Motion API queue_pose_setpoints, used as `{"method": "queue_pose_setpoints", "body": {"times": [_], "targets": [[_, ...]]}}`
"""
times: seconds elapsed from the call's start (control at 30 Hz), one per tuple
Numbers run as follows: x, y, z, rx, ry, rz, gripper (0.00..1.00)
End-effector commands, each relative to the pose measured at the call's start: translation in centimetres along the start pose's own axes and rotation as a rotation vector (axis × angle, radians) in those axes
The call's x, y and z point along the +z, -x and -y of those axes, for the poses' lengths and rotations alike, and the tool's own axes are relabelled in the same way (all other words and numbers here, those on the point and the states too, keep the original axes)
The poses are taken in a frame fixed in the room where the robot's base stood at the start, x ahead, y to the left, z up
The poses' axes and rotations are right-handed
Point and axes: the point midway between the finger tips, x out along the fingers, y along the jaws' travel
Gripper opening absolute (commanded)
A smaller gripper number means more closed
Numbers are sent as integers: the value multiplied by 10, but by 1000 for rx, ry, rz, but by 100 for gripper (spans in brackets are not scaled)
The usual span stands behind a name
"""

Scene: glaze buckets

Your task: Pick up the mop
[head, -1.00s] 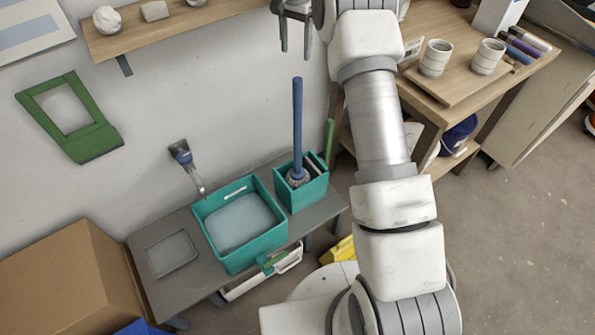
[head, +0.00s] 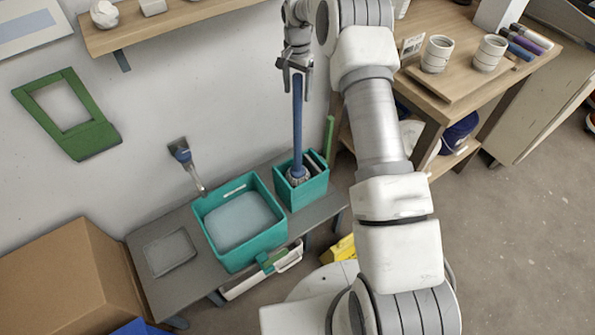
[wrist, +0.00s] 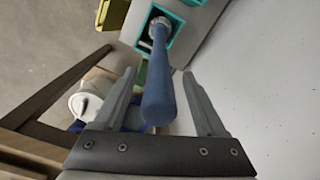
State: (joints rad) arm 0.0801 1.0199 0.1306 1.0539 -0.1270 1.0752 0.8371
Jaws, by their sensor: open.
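The mop has a long blue handle (head: 297,125) and a grey-white head (head: 298,175). It stands nearly upright in a small teal bin (head: 310,190) on the grey bench. My gripper (head: 296,80) is at the top of the handle, pointing down. In the wrist view, my open gripper (wrist: 162,85) has one finger on each side of the blue handle (wrist: 159,90), with gaps showing on both sides. The mop head (wrist: 160,25) shows inside the teal bin at the far end.
A larger teal tub (head: 240,222) of pale liquid stands left of the bin. A brush (head: 182,155) leans by the wall. A wooden shelf (head: 165,24) is above left. A wooden table (head: 450,100) with two cups stands right. A cardboard box (head: 70,280) is lower left.

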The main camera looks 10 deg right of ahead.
Motion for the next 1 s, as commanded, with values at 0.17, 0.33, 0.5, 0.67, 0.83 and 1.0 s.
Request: {"method": "queue_pose_setpoints", "body": {"times": [0.17, 0.33, 0.5, 0.67, 0.83, 1.0], "targets": [[0, -23, -1, 0, -1, 2, 73], [0, -26, -1, -2, -1, 0, 73], [0, -26, -1, -1, -1, 0, 62], [0, -25, -1, -1, -1, 0, 34], [0, -25, -1, -1, -1, 0, 3], [0, -24, 0, -3, -1, -1, 0]]}}
